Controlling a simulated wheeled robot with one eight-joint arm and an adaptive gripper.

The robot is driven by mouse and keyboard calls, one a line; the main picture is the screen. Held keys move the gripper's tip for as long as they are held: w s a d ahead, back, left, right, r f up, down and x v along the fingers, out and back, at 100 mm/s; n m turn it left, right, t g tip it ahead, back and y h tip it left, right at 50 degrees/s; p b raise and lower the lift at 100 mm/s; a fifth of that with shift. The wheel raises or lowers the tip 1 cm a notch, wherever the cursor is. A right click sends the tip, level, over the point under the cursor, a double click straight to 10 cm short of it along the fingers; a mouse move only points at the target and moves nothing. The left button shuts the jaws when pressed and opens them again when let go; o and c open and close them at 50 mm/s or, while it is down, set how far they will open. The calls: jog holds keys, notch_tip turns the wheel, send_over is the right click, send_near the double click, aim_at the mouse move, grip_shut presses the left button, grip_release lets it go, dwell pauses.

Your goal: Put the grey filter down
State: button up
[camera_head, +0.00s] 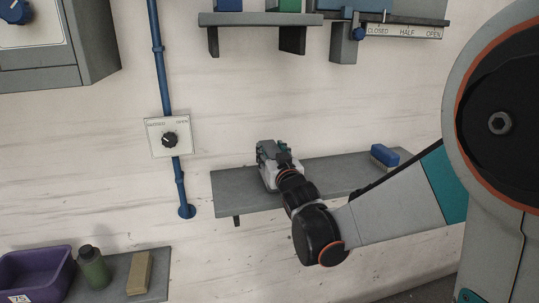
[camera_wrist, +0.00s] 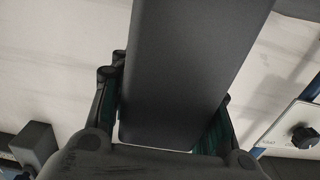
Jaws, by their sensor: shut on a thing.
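The grey filter (camera_wrist: 195,60) is a plain dark grey block that fills the middle of the wrist view, with a thin pale edge at its lower end. My gripper (camera_wrist: 170,88) is shut on it, with one finger along each side. In the head view my gripper (camera_head: 274,152) is over the left part of the grey wall shelf (camera_head: 330,176). There the filter is mostly hidden or hard to tell from the gripper. I cannot tell whether it touches the shelf.
A blue brush-like block (camera_head: 384,155) sits at the shelf's right end; the shelf between is partly behind my arm. A dial panel (camera_head: 154,147) and blue pipe (camera_head: 158,60) are to the left. A lower shelf holds a purple bin (camera_head: 30,275), green bottle (camera_head: 93,268) and tan block (camera_head: 139,273).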

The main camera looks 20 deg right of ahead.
jog(key=shift+f, duration=0.15)
jog(key=o, duration=1.2)
jog(key=shift+s+r, duration=0.2)
jog(key=shift+s, duration=0.05)
jog(key=s+f+g, duration=0.2)
jog(key=s+g, duration=0.1)
jog(key=s, duration=0.8)
jog(key=s+f+g+p, duration=0.1)
jog(key=s+f+g, duration=0.2)
jog(key=s, duration=0.8)
jog(key=s+f+g+p, duration=0.1)
jog(key=s+g, duration=0.4)
jog(key=s, duration=0.7)
jog(key=shift+f, duration=0.7)
